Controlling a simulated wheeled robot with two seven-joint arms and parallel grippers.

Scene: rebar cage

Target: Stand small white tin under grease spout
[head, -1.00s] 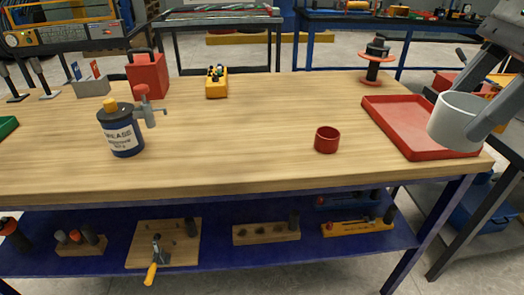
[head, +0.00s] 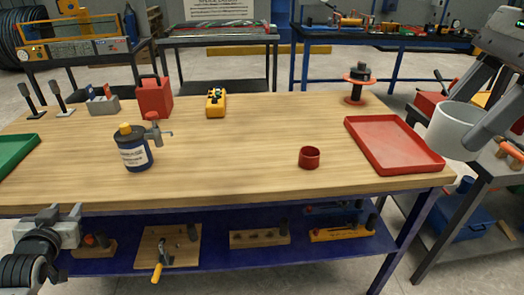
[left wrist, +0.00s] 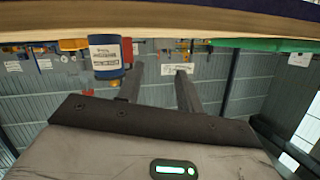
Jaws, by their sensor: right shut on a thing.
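The small white tin (head: 450,133) is held roughly upright at the right, beyond the red tray and off the bench's right end. My right gripper (head: 462,120) is shut on it. The grease can (head: 133,152), dark blue with a white label and yellow cap, stands on the bench at left. Its grey spout (head: 162,133) points right, with bare wood below. My left gripper (head: 62,213) is at the lower left, in front of the bench edge. The left wrist view shows its fingers (left wrist: 160,75) apart and empty, with the can (left wrist: 105,58) beyond.
A red tray (head: 388,170) lies at the right end, a green tray (head: 14,152) at the left. The bench centre is clear.

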